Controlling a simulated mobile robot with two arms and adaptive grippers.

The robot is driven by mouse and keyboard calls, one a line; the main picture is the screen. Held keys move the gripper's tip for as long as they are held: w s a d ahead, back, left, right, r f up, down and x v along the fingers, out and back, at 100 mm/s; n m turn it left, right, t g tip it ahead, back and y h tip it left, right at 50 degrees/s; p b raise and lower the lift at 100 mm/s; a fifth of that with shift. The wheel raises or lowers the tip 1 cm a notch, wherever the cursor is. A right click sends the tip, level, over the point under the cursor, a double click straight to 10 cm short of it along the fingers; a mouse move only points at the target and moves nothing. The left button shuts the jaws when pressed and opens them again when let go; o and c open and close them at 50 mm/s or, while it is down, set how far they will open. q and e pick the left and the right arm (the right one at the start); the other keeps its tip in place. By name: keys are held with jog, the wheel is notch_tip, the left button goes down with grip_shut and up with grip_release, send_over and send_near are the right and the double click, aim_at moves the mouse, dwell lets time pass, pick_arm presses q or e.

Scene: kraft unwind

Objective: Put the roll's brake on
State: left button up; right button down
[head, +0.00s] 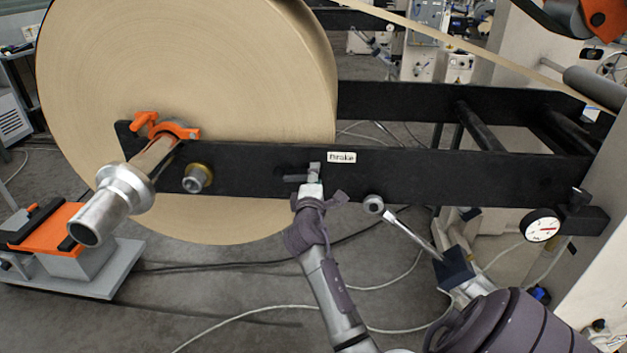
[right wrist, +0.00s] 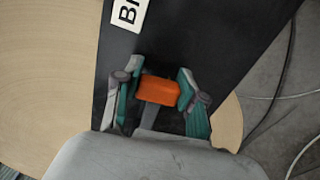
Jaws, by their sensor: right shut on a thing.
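The large tan paper roll (head: 200,60) sits on its core shaft (head: 105,205) at the left of the black frame (head: 440,178). A white brake label (head: 342,157) is on the frame's side beam. My right gripper (head: 312,178) is at the beam just left of the label. In the right wrist view my right gripper (right wrist: 158,92) has its green-lined fingers on either side of an orange brake handle (right wrist: 158,89) and is shut on it. The handle is hidden by the gripper in the head view.
An orange clamp (head: 178,130) sits over the shaft near the roll. A brass-coloured knob (head: 197,178) sticks out of the beam. A dial gauge (head: 541,229) is at the right. Cables lie on the floor.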

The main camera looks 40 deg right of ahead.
jog(key=shift+f+m+b, duration=0.45)
jog(key=shift+f+m, duration=0.05)
jog(key=shift+f, duration=0.05)
jog(key=c, duration=0.6)
grip_release()
jog(key=shift+c, duration=0.2)
jog(key=v, duration=1.2)
jog(key=shift+w, duration=0.1)
